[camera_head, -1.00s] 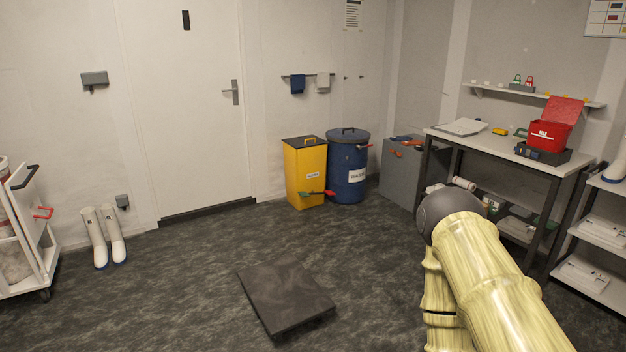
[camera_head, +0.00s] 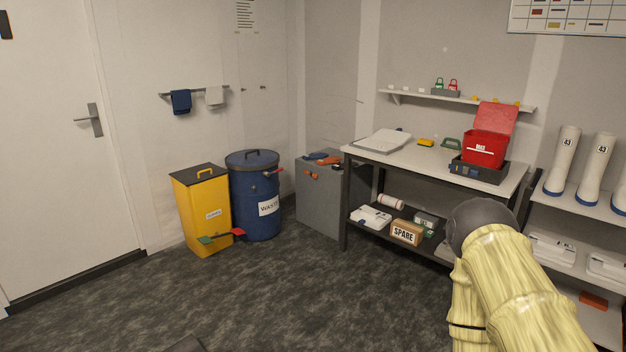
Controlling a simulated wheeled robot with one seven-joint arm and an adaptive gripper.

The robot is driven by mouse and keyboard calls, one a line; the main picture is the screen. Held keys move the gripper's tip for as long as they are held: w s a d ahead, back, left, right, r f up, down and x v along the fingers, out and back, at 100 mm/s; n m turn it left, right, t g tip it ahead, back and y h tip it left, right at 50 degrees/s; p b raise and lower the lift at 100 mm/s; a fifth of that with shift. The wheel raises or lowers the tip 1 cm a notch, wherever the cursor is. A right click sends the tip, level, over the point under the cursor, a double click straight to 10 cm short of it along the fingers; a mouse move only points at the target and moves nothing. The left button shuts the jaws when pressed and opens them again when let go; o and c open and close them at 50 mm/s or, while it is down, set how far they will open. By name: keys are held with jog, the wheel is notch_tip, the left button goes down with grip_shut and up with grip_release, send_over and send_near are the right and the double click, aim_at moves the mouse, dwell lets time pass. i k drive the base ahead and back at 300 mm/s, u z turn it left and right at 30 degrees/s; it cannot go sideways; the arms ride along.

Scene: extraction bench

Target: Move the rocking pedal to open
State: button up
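The rocking pedal (camera_head: 222,237) is low at the front foot of the yellow bin (camera_head: 203,213), close to the floor. Its left end is green and its right end is red. The green end shows slightly lower in the picture, but I cannot tell which end is pressed down. My arm reaches in from the lower right in a pale yellow sleeve with a dark rounded joint. My gripper does not show, and nothing of mine is near the pedal.
A blue waste drum (camera_head: 250,199) stands right beside the yellow bin, with a grey cabinet (camera_head: 320,205) beyond it. A workbench (camera_head: 358,157) with a red box (camera_head: 486,149) is at the right. The floor (camera_head: 290,292) before the bins is clear.

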aim_at(205, 240)
jog(key=z, duration=0.1)
jog(key=i, duration=2.05)
jog(key=u, duration=0.55)
jog(key=i, duration=2)
jog(key=u, duration=1)
jog(key=i, duration=0.8)
jog(key=u, duration=0.25)
